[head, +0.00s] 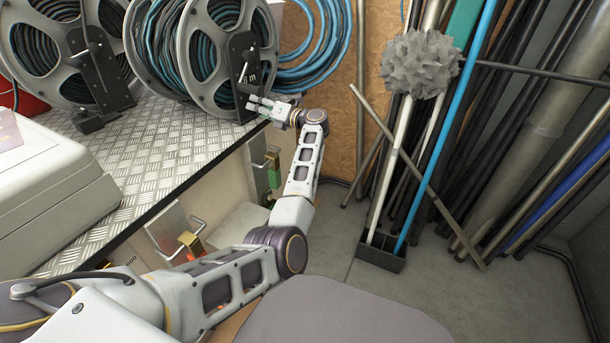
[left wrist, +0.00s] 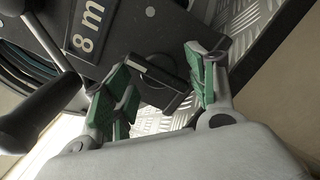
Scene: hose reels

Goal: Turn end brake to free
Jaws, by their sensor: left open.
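The end hose reel (head: 196,52) has grey flanges and blue-black hose. It stands at the bench's right end with a black side plate (head: 240,62) facing me. In the left wrist view the plate (left wrist: 75,45) carries an "8 m" label. A dark brake lever (left wrist: 158,76) with a pale stripe sticks out low on the plate. My left gripper (head: 262,105) is at the plate's lower edge. Its green-padded fingers (left wrist: 156,88) are open, one on each side of the lever. I cannot tell if either pad touches it. My right gripper is not in view.
A black crank knob (left wrist: 42,112) is close to the left finger. Another reel (head: 62,45) stands further left on the checker-plate bench (head: 165,150), behind a pale case (head: 50,190). Rods and pipes (head: 430,150) lean at the right; the floor (head: 400,290) is clear in front.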

